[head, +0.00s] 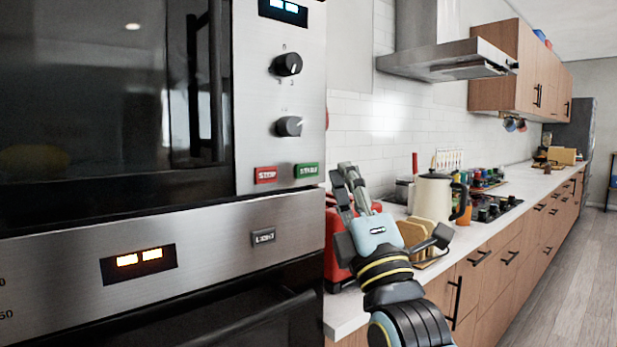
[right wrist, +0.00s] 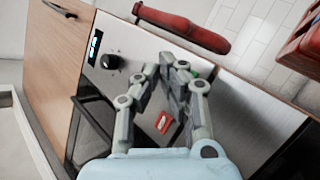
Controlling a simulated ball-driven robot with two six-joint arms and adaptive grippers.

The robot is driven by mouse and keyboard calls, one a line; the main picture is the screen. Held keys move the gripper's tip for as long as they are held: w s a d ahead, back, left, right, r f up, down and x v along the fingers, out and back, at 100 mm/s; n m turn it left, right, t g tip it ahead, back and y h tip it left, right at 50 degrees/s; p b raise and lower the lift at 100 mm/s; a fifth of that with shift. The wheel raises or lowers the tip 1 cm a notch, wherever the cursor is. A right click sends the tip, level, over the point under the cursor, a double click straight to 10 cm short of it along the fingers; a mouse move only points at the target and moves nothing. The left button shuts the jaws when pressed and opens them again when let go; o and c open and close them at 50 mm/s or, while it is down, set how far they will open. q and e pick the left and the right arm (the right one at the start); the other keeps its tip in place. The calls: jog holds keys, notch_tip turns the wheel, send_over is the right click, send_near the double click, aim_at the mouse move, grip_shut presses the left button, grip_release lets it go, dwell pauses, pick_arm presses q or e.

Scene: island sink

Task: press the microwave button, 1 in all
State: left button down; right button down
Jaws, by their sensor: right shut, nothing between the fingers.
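The microwave (head: 265,100) fills the left of the head view. Its control panel has a red STOP button (head: 265,175) and a green START button (head: 306,170) side by side at the bottom. My right gripper (head: 347,172) is shut and empty, just right of the green button in the head view, its fingers pointing up. In the right wrist view, the shut fingers (right wrist: 168,64) lie across the panel. The red button (right wrist: 163,122) shows between them; the green one is mostly hidden behind them. I cannot tell whether the fingers touch the panel. My left gripper is not in view.
Two black knobs (head: 288,64) sit above the buttons. An oven with a LIGHT button (head: 263,236) is below. On the counter (head: 480,232), a red appliance (head: 336,245), a cream kettle (head: 434,198) and bread slices (head: 413,235) stand near my right arm. The floor (head: 575,255) at right is clear.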

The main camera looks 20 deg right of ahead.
aim_at(318, 148)
jog(key=shift+w+a+b, duration=0.25)
jog(key=shift+w+a, duration=0.05)
jog(key=shift+w, duration=0.55)
jog(key=shift+w+a+b, duration=0.2)
jog(key=shift+w+a, duration=0.1)
jog(key=shift+w, duration=0.5)
jog(key=shift+w, duration=0.1)
jog(key=shift+w+a, duration=0.15)
jog(key=shift+w, duration=0.15)
